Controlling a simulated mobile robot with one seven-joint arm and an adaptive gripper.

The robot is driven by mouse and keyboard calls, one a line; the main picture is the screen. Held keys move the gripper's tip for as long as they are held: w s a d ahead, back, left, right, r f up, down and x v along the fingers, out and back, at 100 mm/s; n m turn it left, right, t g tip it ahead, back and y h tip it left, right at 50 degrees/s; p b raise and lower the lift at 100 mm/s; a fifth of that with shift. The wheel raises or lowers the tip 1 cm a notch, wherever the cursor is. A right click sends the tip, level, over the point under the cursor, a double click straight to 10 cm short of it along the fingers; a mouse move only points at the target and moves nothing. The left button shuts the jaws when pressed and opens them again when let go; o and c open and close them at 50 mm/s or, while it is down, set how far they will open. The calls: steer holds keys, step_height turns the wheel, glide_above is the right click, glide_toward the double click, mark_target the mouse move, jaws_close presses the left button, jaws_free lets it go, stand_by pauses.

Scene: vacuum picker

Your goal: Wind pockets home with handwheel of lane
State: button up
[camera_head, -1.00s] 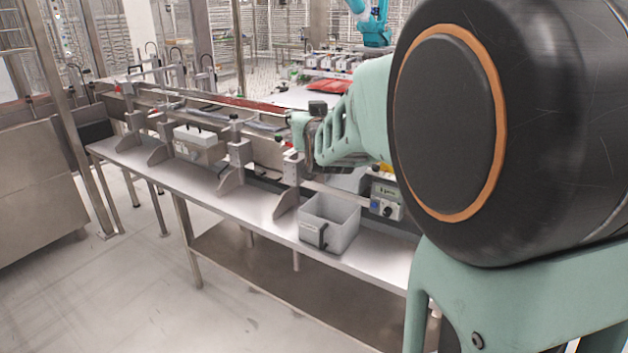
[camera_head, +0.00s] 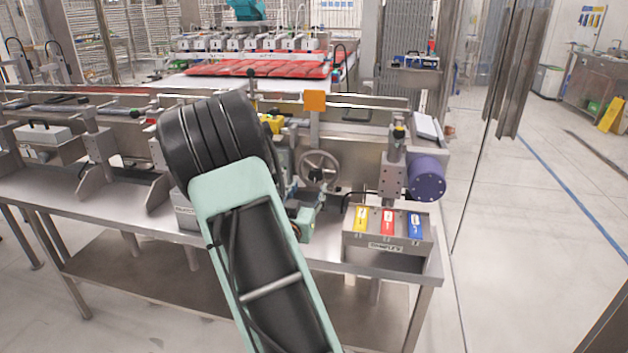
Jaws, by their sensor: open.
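A grey spoked handwheel (camera_head: 319,169) stands upright on the front of the steel lane (camera_head: 350,145), right of my raised arm. A dark hub or knob shows at its middle. My gripper (camera_head: 319,203) is small and partly hidden at the end of my mint-green wrist, just below the handwheel's rim. It is open, and I see nothing held in it. I cannot tell whether it touches the wheel. I cannot make out the pockets of the lane; my arm covers part of the lane to the left.
A box with yellow, red and blue tags (camera_head: 388,235) stands on the steel bench right of my gripper. A purple cylinder (camera_head: 427,177) sticks out above it. An orange square plate (camera_head: 315,101) rises behind the handwheel. Red packs (camera_head: 260,68) lie farther back.

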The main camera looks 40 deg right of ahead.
mark_target(315, 176)
steer(key=b+x, duration=0.1)
steer(key=x, duration=0.7)
steer(key=c, duration=1.2)
steer(key=shift+o, duration=0.2)
